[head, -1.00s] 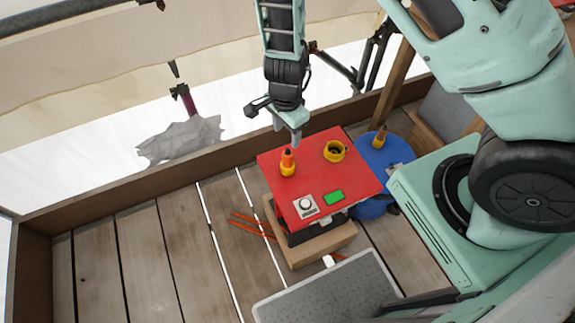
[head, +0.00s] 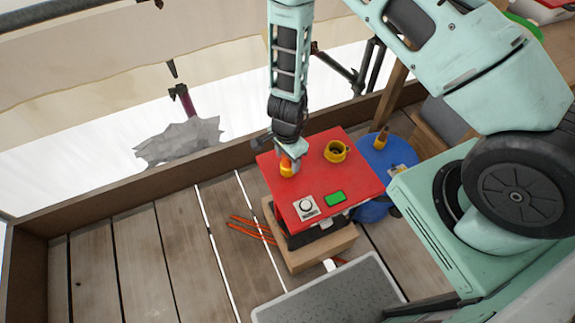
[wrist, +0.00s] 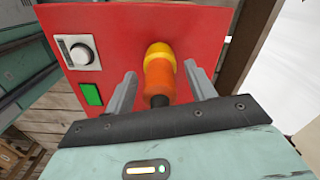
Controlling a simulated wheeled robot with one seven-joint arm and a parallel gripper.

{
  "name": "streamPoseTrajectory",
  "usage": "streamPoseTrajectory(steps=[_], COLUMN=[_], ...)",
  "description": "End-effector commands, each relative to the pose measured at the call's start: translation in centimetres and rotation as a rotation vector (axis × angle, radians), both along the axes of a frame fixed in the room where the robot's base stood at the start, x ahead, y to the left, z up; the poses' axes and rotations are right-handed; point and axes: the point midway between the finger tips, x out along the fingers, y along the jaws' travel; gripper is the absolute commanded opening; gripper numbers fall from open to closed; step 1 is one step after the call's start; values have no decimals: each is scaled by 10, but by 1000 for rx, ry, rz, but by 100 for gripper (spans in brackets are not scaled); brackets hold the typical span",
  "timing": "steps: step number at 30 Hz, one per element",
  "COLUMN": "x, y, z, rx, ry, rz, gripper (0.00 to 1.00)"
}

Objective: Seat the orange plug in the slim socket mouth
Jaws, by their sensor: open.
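The orange plug (head: 286,166) stands on the red panel (head: 318,180), with a yellow ring or collar at its base. In the wrist view the plug (wrist: 158,76) has an orange body, a dark end toward me and the yellow part beyond. My gripper (wrist: 163,84) is open, with one finger on each side of the plug and gaps to both. In the head view my gripper (head: 290,157) is down over the plug and partly hides it. A yellow round fitting (head: 335,152) with a dark open mouth sits to the right. I cannot tell whether it is the slim socket.
A white dial plate (head: 306,207) and a green rectangle (head: 335,197) lie on the panel's near side. A blue drum top (head: 385,152) with small items stands to the right. A grey textured platform (head: 330,292) is in front. Orange rods (head: 250,228) lie on the planks.

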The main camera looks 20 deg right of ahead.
Motion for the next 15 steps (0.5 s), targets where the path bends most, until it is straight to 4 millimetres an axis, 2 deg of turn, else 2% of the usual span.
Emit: streamPoseTrajectory(steps=[5,10,11,15], x=[0,0,0,0], y=[0,0,0,0], z=[0,0,0,1], rx=[0,0,0,0], ry=[0,0,0,0], rz=[1,1,1,1], gripper=[55,8,3,3])
